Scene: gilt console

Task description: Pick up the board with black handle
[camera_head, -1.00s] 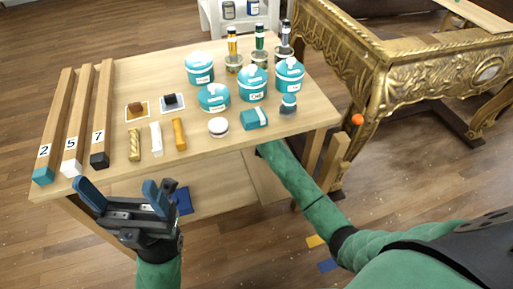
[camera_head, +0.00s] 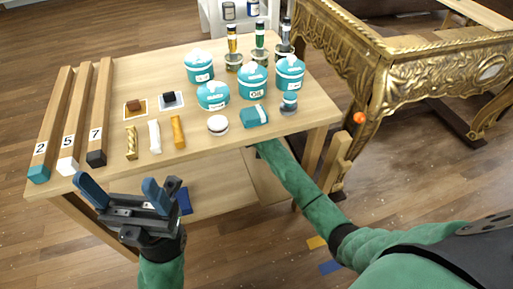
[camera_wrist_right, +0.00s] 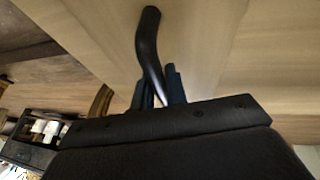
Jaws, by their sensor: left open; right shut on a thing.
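In the right wrist view a curved black handle (camera_wrist_right: 148,45) stands against a pale wooden board (camera_wrist_right: 205,45). The two dark fingers of my right gripper (camera_wrist_right: 160,90) are shut on the handle's lower part. In the head view my right arm reaches under the tabletop, which hides that gripper, the handle and the board. My left gripper (camera_head: 127,190) is open and empty, in front of the table's near left edge, its fingers pointing up and apart.
The wooden table (camera_head: 290,135) carries teal jars (camera_head: 253,85), small bottles, sticks and three numbered wooden bars (camera_head: 75,115). A lower shelf (camera_head: 225,190) lies beneath. A gilt console (camera_head: 400,75) stands at right, with an orange ball (camera_head: 360,118) in front of its leg.

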